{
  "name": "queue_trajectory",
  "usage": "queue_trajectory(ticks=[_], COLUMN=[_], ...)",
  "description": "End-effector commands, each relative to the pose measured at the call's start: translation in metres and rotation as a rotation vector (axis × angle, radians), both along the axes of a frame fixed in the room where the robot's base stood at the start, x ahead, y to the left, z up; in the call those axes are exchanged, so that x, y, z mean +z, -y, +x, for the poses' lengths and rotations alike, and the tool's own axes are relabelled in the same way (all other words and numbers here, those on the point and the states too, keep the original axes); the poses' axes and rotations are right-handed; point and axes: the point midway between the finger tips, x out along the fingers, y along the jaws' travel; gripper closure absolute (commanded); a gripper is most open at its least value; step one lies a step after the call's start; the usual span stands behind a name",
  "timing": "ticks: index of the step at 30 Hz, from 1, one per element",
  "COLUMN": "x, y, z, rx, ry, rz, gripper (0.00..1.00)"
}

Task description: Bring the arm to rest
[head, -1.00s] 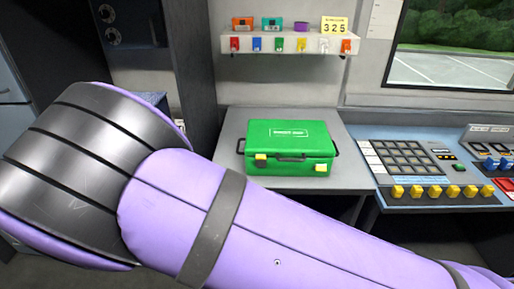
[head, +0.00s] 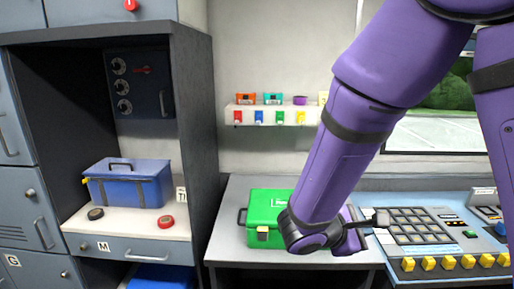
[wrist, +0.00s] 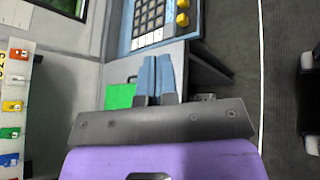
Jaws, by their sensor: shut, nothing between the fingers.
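My purple arm (head: 345,135) hangs down from the upper right in the head view, bent at a dark joint low in the picture. My gripper (head: 382,218) points right from that joint, in front of the counter and the left edge of the button console. In the wrist view my gripper (wrist: 157,58) shows two blue-grey fingers lying together, shut and empty. They point toward the console.
A green case (head: 262,212) stands on the grey counter (head: 228,245), partly hidden by my arm; its edge shows in the wrist view (wrist: 118,97). The button console (head: 425,235) is at right. A blue toolbox (head: 128,188) sits in the left cabinet. A small shelf (head: 262,115) hangs behind.

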Motion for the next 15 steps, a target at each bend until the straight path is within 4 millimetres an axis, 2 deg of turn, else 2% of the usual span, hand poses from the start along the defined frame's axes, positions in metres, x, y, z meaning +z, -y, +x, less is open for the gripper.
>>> queue_trajectory(ticks=[1,6,15], x=[0.009,0.029,0.065], y=[0.012,0.041,0.072], z=[-0.005,-0.028,-0.071], rx=[-0.062,-0.252,-0.536], ry=[0.011,0.044,0.147], rz=[0.063,0.261,0.620], gripper=[1.00,1.00,1.00])
